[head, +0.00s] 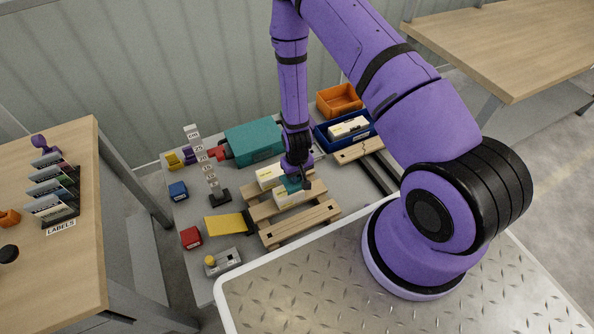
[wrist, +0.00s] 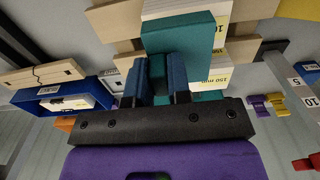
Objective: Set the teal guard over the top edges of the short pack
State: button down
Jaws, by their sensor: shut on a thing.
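My gripper (wrist: 161,82) is shut on the teal guard (wrist: 182,36), its blue fingers pinching a dark teal tab. In the head view, the guard (head: 291,184) is at the front cream pack (head: 296,197) on the wooden pallet. A second cream pack (head: 269,177) lies just behind it. In the wrist view, a pack marked 150 mm (wrist: 218,73) shows beside the fingers, and another label (wrist: 222,30) shows past the guard. The guard covers parts of the packs in this view. I cannot tell which pack is the short one, or whether the guard touches a pack.
The pallet (head: 318,214) stands on a grey table. A large teal box (head: 254,140) is behind. A blue tray (head: 321,137) with packs and an orange tray (head: 340,98) are at back right. A numbered post (head: 208,172), yellow plate (head: 226,224) and button box (head: 222,262) are left.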

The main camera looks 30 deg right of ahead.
jog(key=shift+f, duration=0.6)
jog(key=shift+f, duration=1.65)
dwell(1.2)
jog(key=c, duration=1)
grip_release()
notch_tip(320, 180, up, 11)
jog(key=shift+f, duration=0.1)
